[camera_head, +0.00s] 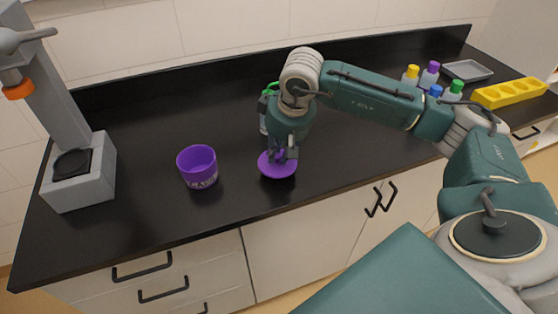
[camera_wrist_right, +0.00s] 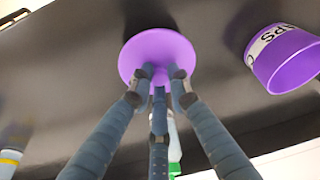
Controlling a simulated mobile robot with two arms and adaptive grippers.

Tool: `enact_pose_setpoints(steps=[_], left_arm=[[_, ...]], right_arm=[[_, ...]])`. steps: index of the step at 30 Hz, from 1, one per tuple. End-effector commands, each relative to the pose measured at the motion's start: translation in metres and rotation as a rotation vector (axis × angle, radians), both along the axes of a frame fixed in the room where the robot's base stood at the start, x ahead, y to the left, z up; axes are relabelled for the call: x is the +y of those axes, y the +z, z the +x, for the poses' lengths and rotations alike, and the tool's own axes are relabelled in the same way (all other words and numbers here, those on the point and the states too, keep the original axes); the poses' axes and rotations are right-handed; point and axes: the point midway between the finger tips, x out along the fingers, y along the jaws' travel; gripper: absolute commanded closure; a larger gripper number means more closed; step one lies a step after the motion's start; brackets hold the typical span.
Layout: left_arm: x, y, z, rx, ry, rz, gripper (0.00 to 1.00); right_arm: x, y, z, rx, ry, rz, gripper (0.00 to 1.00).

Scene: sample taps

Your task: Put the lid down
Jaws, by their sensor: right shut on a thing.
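The purple lid (camera_head: 277,166) is a round disc near the counter's front edge, under my right gripper (camera_head: 281,155). My right gripper is shut on the lid's raised middle. In the right wrist view the lid (camera_wrist_right: 158,52) shows face-on with the fingers (camera_wrist_right: 158,75) closed at its centre. I cannot tell whether the lid touches the counter. The open purple tub (camera_head: 197,166) stands upright to the left of the lid, apart from it; in the right wrist view it also shows (camera_wrist_right: 285,57), with printed letters. My left gripper is not in view.
A grey stand with an orange ring (camera_head: 80,175) is at the left. A green-capped bottle (camera_head: 263,120) is partly hidden behind my right gripper. Capped bottles (camera_head: 430,75), a grey tray (camera_head: 467,70) and a yellow rack (camera_head: 510,92) are at the right. The counter between the stand and tub is clear.

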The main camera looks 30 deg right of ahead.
Motion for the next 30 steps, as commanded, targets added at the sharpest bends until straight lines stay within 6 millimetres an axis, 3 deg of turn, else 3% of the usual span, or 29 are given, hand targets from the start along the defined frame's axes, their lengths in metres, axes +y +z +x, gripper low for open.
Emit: enact_pose_setpoints(steps=[7, 19, 20, 22, 30], left_arm=[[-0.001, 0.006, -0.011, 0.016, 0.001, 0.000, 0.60], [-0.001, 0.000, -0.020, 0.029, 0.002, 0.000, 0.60], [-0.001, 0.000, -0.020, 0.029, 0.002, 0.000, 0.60], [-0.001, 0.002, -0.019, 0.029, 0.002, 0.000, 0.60], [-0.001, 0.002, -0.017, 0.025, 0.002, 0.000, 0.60]], right_arm=[[0.000, -0.033, -0.001, 0.004, -0.001, -0.001, 1.00], [0.000, -0.040, 0.000, 0.001, 0.000, -0.001, 1.00], [0.000, -0.040, 0.000, 0.001, 0.000, -0.001, 0.81], [0.000, -0.038, 0.000, 0.002, 0.000, -0.001, 0.67], [0.000, -0.039, -0.001, 0.003, 0.000, -0.001, 0.64]])
